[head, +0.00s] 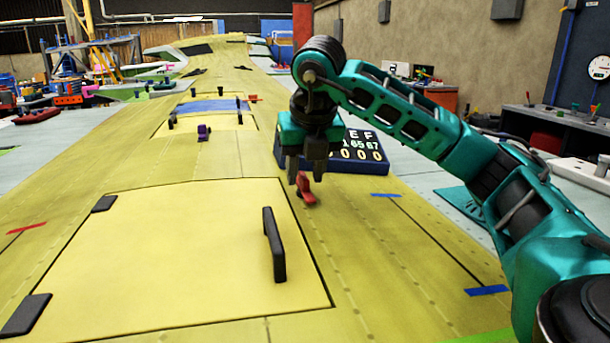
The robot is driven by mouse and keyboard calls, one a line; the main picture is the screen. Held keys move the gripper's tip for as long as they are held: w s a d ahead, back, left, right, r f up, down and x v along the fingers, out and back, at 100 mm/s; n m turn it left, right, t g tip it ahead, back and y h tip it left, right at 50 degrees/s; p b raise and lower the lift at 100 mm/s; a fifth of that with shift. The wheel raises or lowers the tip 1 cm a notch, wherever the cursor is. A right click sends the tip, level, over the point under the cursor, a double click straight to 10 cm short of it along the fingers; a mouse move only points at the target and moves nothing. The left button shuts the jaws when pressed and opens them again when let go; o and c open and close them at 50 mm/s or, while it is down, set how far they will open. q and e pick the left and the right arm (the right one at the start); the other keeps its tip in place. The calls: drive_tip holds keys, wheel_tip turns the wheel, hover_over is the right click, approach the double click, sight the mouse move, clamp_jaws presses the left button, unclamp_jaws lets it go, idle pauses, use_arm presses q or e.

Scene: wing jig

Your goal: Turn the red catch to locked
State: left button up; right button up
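The red catch (306,190) stands on the yellow wing skin, just right of the far right corner of the large hatch panel. My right gripper (306,174) points straight down over it, coming in from the right. Its two dark fingers are a little apart, and the top of the catch shows at the gap between them. I cannot tell whether the fingers touch or squeeze the catch. The fingertips hide part of the catch's upper end. My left gripper is not in view.
The hatch panel (170,250) has a black upright handle (273,245) near its right side and black hinges on its left. A dark board with white characters (362,152) stands behind my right gripper. A small purple item (204,132) sits farther back on the wing.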

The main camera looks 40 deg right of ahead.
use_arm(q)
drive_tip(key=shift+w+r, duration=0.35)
use_arm(e)
drive_tip(key=shift+w+d+f, duration=0.1)
drive_tip(key=shift+f, duration=0.2)
clamp_jaws()
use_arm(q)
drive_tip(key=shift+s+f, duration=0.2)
